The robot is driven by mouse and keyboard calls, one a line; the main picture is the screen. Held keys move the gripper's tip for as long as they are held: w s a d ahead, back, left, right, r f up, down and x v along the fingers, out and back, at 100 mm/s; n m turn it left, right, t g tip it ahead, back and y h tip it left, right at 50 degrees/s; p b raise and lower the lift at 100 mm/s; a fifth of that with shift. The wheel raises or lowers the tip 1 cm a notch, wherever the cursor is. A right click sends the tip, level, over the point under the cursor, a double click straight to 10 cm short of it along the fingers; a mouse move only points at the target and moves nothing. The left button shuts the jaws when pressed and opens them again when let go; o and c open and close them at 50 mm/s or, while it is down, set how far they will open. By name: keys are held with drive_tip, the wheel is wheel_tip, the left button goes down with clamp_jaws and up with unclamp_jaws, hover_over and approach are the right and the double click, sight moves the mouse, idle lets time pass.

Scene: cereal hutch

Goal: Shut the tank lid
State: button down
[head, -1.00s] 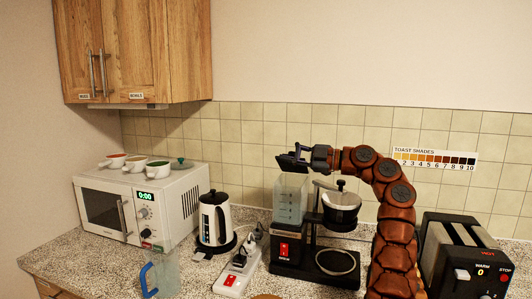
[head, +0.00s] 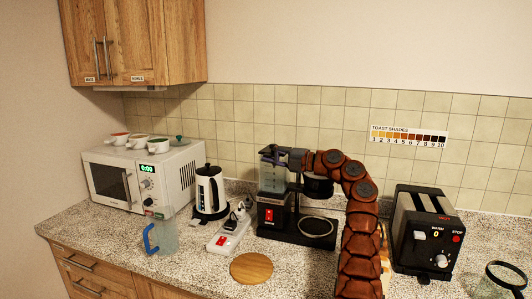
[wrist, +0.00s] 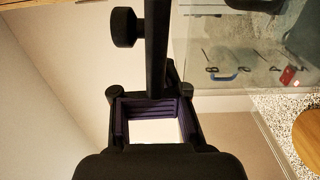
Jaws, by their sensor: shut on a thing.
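The clear water tank (head: 272,178) stands upright at the back left of the black coffee maker (head: 282,215). Its dark lid (head: 270,152) lies at the tank's top, nearly level; I cannot tell whether it touches the rim all round. My gripper (head: 281,151) is at the lid's right side, shut on what seems to be its edge. In the wrist view the lid (wrist: 157,50) shows edge-on as a dark bar with a knob, beside the clear tank wall (wrist: 215,60). My fingers (wrist: 154,97) meet the lid's near end there.
A dark carafe (head: 318,187) is partly behind my arm. A toaster (head: 425,230) stands right, a kettle (head: 209,190) and power strip (head: 230,232) left, then a blue-handled jug (head: 162,235) and microwave (head: 145,178). A round wooden board (head: 251,267) lies in front.

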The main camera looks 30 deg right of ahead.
drive_tip(key=shift+a+f+n, duration=0.1)
drive_tip(key=shift+f+n, duration=0.35)
drive_tip(key=shift+n, duration=0.35)
drive_tip(key=c, duration=1.3)
unclamp_jaws()
